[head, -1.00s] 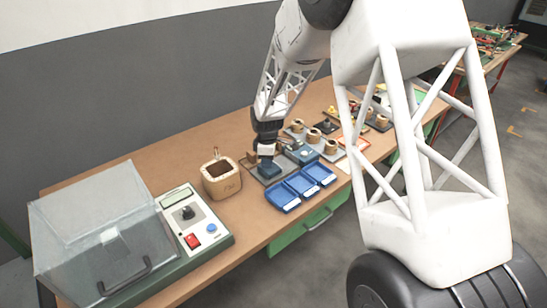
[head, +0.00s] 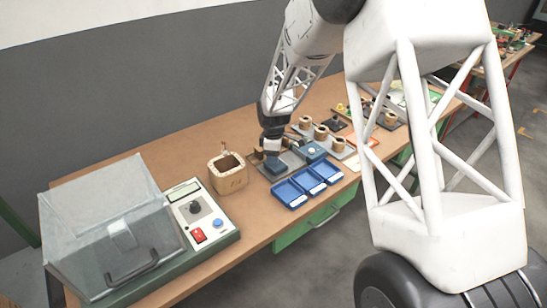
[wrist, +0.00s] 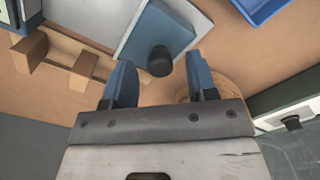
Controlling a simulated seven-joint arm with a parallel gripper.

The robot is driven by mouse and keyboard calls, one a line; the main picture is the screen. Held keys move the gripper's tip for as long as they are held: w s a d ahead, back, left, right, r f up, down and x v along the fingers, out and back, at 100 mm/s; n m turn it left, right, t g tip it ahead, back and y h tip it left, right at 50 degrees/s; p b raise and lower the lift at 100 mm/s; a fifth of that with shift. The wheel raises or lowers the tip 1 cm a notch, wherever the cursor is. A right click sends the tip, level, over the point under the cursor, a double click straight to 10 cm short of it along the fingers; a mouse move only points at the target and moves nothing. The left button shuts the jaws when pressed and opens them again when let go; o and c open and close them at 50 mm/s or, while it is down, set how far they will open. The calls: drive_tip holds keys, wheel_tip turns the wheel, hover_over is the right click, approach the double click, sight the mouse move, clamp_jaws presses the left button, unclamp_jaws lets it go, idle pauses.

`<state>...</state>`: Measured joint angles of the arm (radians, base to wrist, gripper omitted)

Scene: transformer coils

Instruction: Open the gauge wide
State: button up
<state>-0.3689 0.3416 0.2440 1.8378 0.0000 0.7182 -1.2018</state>
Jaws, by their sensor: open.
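The thing I take for the gauge is a blue block (wrist: 161,32) with a black round knob (wrist: 160,61), beside a pale plate, at the top middle of the wrist view. I cannot tell how far open it is. My gripper (wrist: 161,84) is open; its two blue fingers stand apart with nothing visible gripped between them. The knob appears just beyond the gap between the fingertips. In the head view my gripper (head: 272,158) points down at the grey plate area on the bench, and the arm hides part of what is there.
An open wooden box (head: 228,175) stands left of my gripper. Blue trays (head: 307,182) lie in front. A blue unit (head: 311,151) and several copper coils stand to the right. A clear-covered machine (head: 110,235) with a control panel (head: 202,215) fills the near left.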

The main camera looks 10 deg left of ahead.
drive_tip(key=shift+r, duration=3.55)
drive_tip(key=shift+s+d+r, duration=0.2)
drive_tip(key=shift+d+r, duration=0.1)
drive_tip(key=shift+r, duration=0.1)
drive_tip(key=s+d+r+m+t, duration=0.1)
drive_tip(key=s+d+r+m, duration=0.8)
drive_tip(key=s+d+r, duration=0.8)
drive_tip(key=s+d+m, duration=0.4)
drive_tip(key=s+d, duration=0.1)
drive_tip(key=s, duration=0.8)
drive_tip(key=s+d+m+t, duration=0.1)
drive_tip(key=s+d+m, duration=0.4)
drive_tip(key=s, duration=0.8)
drive_tip(key=shift+s+d+r+t, duration=0.3)
drive_tip(key=shift+d+r, duration=0.1)
drive_tip(key=shift+d, duration=0.2)
